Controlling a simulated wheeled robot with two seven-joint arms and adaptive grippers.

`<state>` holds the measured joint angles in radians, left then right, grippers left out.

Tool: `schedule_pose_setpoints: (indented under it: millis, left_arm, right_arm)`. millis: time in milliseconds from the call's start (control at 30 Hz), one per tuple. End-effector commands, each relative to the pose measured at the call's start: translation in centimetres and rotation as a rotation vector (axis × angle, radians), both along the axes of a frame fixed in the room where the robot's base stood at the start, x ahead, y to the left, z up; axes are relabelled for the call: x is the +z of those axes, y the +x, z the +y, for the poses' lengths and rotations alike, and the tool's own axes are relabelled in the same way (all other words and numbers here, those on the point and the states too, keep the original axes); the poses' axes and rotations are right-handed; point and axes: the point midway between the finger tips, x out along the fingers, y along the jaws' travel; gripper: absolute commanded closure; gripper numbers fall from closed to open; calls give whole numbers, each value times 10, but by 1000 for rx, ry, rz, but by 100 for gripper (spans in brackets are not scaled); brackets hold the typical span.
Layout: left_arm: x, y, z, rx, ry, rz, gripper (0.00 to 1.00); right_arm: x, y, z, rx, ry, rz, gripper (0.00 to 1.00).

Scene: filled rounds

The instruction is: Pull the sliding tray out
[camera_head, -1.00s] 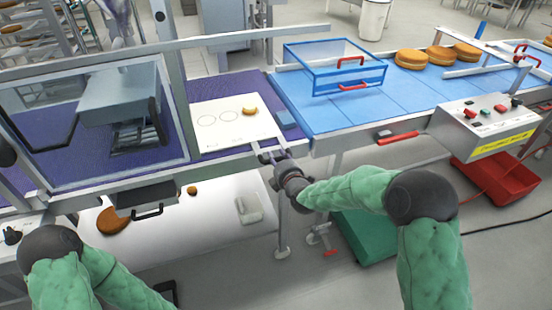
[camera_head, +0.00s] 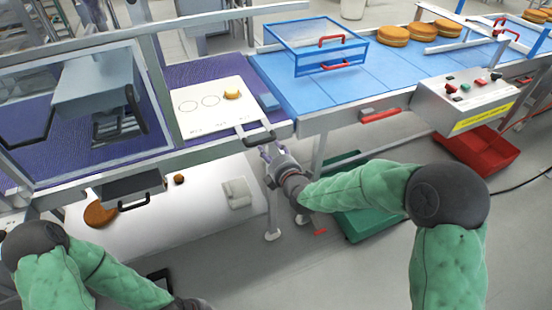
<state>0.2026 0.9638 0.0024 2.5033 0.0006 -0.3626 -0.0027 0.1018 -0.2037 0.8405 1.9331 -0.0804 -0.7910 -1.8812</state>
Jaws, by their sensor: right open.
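A flat white tray (camera_head: 212,118) with printed circles lies on the purple belt, with a small yellow-brown piece (camera_head: 232,95) on its right circle. A black handle (camera_head: 258,138) stands at its front right, at the near rail. My right gripper (camera_head: 267,150) is open, just below and in front of this handle; I cannot tell whether it touches it. A grey drawer-like box (camera_head: 130,186) with a black handle hangs under the window at left. My left arm comes in at the lower left; its gripper fingers are not visible.
A blue-framed clear cover (camera_head: 318,47) stands over the blue belt (camera_head: 290,92), which carries round cakes (camera_head: 394,35). A control box (camera_head: 468,102) is at right. Below are a red bin (camera_head: 480,150), a green bin (camera_head: 362,224) and a white lower surface (camera_head: 190,212).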

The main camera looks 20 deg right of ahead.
Motion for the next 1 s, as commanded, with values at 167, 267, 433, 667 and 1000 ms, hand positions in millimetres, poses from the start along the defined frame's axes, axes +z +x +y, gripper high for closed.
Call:
schedule_pose_setpoints:
  millis: [167, 267, 433, 667, 1000]
  left_arm:
    - [0, 0, 0, 0, 0, 0, 100]
    - [0, 0, 0, 0, 0, 0, 100]
    - [0, 0, 0, 0, 0, 0, 100]
    - [0, 0, 0, 0, 0, 0, 100]
    - [0, 0, 0, 0, 0, 0, 100]
  right_arm:
    - [6, -24, -1, -1, 0, -1, 49]
    - [7, -32, -2, -1, -1, -1, 49]
    - [8, -38, -2, 0, -1, 0, 49]
    - [8, -39, -2, 0, 0, 0, 49]
    - [4, -39, -1, -1, 14, 12, 49]
